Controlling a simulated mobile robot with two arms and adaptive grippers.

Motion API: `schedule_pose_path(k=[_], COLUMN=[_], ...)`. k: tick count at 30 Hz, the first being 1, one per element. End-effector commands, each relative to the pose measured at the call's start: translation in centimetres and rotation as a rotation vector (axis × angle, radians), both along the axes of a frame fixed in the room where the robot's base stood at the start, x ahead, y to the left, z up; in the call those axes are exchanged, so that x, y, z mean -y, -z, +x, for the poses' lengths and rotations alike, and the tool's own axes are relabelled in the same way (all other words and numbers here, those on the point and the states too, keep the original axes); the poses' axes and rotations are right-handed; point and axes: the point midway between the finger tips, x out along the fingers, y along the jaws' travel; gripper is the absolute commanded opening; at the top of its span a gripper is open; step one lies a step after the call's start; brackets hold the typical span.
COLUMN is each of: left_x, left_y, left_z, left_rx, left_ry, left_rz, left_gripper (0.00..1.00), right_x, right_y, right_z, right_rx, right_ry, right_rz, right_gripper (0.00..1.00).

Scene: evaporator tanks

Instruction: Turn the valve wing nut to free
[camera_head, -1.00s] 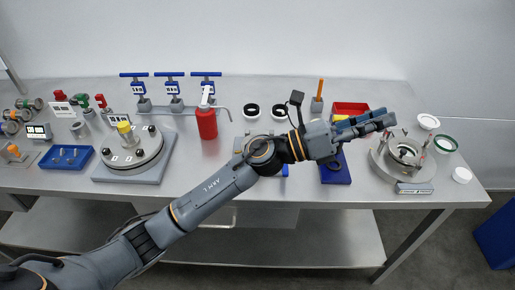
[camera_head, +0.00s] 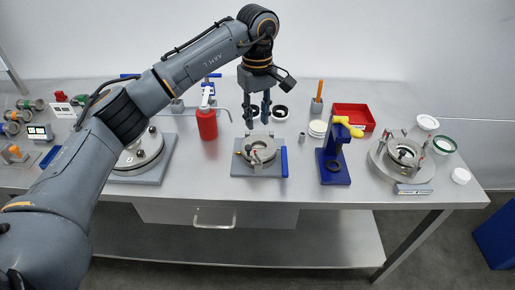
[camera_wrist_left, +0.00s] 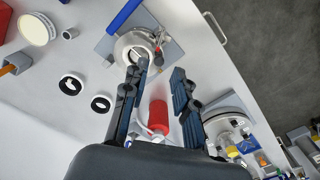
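My left gripper (camera_head: 257,115) points down over the table, just behind and above a round metal valve-like fixture (camera_head: 258,152) on a grey plate with a blue bar. Its two fingers are apart and nothing is between them. In the left wrist view the open fingers (camera_wrist_left: 155,90) have the ring of the fixture (camera_wrist_left: 122,48) beyond them, with a small black and red part (camera_wrist_left: 160,38) on its rim. A similar round fixture (camera_head: 402,155) with upright studs stands at the right. I cannot make out for certain which small part is the wing nut. My right gripper is not in view.
A red bottle (camera_head: 207,123) stands left of the middle fixture. A blue stand with a yellow-topped tool (camera_head: 334,165) is to its right, a red tray (camera_head: 354,116) behind that. The table front is clear.

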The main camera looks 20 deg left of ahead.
Motion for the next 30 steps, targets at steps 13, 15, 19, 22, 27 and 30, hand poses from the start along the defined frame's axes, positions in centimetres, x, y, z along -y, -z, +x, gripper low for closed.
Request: schedule_pose_path(k=[13, 15, 19, 22, 27, 30], left_x=[0.1, 0.1, 0.2, 0.2, 0.1, 0.1], left_y=[9.0, 10.0, 11.2, 11.7, 11.9, 11.8], left_z=[-0.2, -0.1, -0.1, -0.1, 0.0, 0.0], left_rx=[-0.004, -0.003, -0.001, -0.001, 0.0, 0.0], left_ry=[0.0, 0.0, 0.001, 0.001, 0.001, 0.001], left_rz=[-0.003, -0.004, -0.004, -0.004, -0.004, -0.004], left_gripper=[0.28, 0.28, 0.28, 0.28, 0.28, 0.28], right_x=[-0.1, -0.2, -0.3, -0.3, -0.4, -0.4], right_y=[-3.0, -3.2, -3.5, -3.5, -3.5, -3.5], right_z=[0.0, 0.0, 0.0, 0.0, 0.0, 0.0], right_rx=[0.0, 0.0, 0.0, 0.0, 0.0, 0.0], right_ry=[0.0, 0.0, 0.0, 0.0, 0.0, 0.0], right_rz=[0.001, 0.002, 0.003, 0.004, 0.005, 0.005], right_gripper=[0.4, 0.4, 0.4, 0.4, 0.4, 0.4])
